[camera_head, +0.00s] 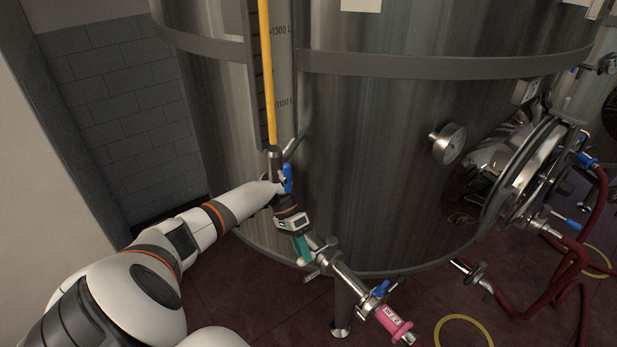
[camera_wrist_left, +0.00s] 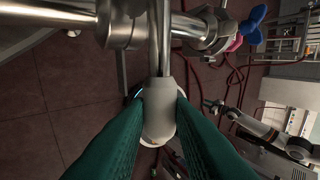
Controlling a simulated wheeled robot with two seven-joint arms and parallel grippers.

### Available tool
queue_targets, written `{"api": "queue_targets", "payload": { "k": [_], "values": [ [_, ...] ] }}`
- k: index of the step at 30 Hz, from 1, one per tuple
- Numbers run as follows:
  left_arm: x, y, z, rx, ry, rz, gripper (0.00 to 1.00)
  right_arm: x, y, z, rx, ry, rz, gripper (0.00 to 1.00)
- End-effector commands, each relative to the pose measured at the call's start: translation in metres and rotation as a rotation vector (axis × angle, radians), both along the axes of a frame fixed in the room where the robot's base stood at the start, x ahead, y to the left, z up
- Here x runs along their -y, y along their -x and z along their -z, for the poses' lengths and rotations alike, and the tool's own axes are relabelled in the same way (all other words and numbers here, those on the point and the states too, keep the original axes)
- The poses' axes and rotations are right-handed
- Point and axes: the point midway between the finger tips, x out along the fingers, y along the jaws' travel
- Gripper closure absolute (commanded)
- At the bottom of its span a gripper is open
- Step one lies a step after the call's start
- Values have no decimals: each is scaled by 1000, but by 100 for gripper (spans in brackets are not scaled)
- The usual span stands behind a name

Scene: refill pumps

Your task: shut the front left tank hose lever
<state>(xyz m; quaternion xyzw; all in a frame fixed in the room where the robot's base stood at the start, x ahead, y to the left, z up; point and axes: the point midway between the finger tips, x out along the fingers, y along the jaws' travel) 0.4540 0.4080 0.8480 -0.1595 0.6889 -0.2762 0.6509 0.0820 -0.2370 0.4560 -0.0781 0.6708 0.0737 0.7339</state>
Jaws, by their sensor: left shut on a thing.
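My left gripper (camera_head: 303,250), with green fingers, is low at the front of the large steel tank (camera_head: 370,150), beside the outlet pipe (camera_head: 348,278). In the left wrist view its fingers (camera_wrist_left: 160,135) are shut on the pale rounded end of a lever (camera_wrist_left: 159,118). The lever's metal stem runs up to the pipe fitting (camera_wrist_left: 125,22). In the head view the gripper mostly hides the lever. Farther along the pipe are a blue handle (camera_head: 380,289) and a pink hose end (camera_head: 392,322). What seems to be my right arm shows small in the left wrist view; its jaws are too small to judge.
A yellow level tube (camera_head: 267,70) runs up the tank, with another blue handle (camera_head: 287,178) near its foot. A tank leg (camera_head: 342,310) stands below the pipe. A round hatch (camera_head: 530,170) and red hoses (camera_head: 575,265) are at the right. A yellow hose loop (camera_head: 462,318) lies on the floor.

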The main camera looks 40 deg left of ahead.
Motion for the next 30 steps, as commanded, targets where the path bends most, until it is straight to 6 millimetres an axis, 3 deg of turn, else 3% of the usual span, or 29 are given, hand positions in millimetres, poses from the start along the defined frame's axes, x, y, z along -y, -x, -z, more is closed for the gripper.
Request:
{"api": "queue_targets", "payload": {
  "k": [6,7,11,22,30],
  "values": [
    [-1,0,0,1,-4,4,100,0,-2,0,2,1,0,65],
    [-1,0,0,1,-4,4,77,0,-2,0,2,1,0,65],
    [-1,0,0,1,-4,4,57,0,-2,0,3,0,0,65],
    [-5,-1,-5,2,-3,1,57,0,-2,2,3,0,0,65],
    [-31,-6,-39,4,-4,1,57,0,-2,14,3,-1,0,65]
  ]
}}
